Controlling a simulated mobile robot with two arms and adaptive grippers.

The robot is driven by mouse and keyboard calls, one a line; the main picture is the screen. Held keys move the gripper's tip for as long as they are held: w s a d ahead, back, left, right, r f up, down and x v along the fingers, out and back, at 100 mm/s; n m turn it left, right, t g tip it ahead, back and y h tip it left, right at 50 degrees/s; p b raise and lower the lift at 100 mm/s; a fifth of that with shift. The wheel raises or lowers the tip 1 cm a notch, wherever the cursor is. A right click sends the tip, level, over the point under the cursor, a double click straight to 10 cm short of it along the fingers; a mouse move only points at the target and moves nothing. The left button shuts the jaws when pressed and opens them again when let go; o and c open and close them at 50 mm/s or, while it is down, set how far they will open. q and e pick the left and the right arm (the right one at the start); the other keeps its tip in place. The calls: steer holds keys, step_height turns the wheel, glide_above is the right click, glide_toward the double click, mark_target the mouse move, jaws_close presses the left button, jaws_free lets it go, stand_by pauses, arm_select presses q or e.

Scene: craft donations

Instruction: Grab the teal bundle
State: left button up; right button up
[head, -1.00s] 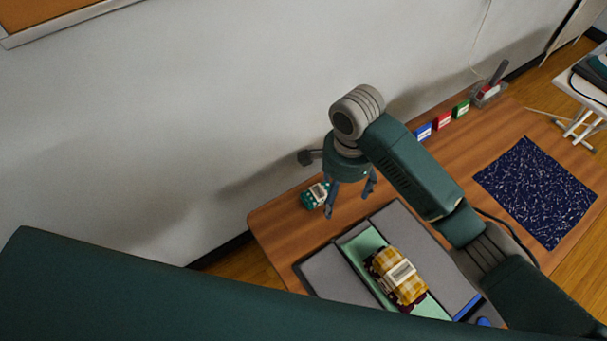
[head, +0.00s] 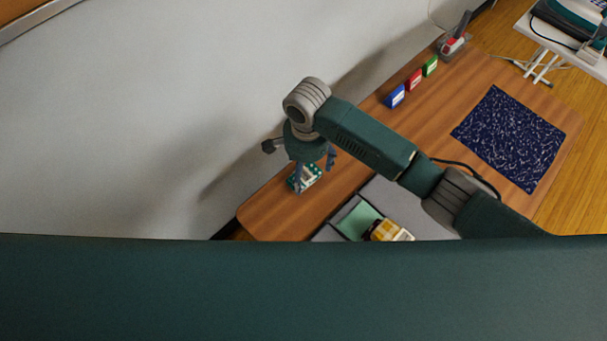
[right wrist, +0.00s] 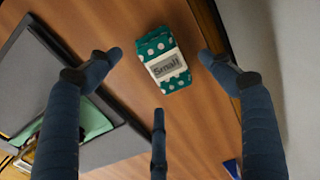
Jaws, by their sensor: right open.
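The teal bundle (right wrist: 165,60) has white dots and a white band reading "Small". It lies on the wooden table near its back left edge, by the wall. In the head view the teal bundle (head: 306,176) shows just behind and below my right gripper (head: 315,176), partly covered by its fingers. In the right wrist view my right gripper (right wrist: 160,65) is open and empty. Its fingers are spread, with the bundle between and beyond the tips, and I see no contact. My left gripper is not in view.
A grey tray (head: 327,233) with a green section holds a yellow checked bundle (head: 388,231). Blue, red (head: 414,80) and green small boxes stand along the wall. A dark speckled mat (head: 511,136) lies at the right. My own dark green arm covers the lower head view.

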mark_target(307, 177)
steer(key=shift+d+f, duration=0.1)
steer(key=shift+f, duration=1.65)
steer(key=shift+c, duration=0.3)
steer(key=c, duration=1.2)
steer(key=shift+r, duration=0.15)
